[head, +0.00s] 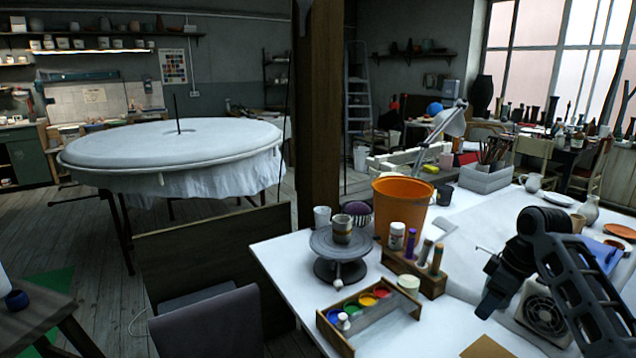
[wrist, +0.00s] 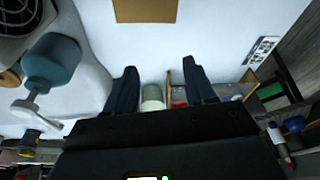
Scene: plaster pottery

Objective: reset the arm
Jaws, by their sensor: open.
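My gripper (head: 488,303) is over the right part of the white worktable (head: 285,262) in the head view, with my arm coming in from the right edge. In the wrist view its two dark fingers (wrist: 160,82) stand apart with nothing held between them. A pale green-and-white cup (wrist: 152,96) shows in the gap beyond the fingers, apart from them as far as I can tell. The same small cup (head: 409,284) stands by the paint box in the head view.
The paint box (head: 341,338), wooden bottle rack (head: 432,286), orange bucket (head: 398,216) and turntable with a cup (head: 338,246) crowd the table's left. A fan (head: 541,314) sits beside my arm. A tan card (wrist: 146,9) lies flat. A teal bottle (wrist: 52,60) is left in the wrist view.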

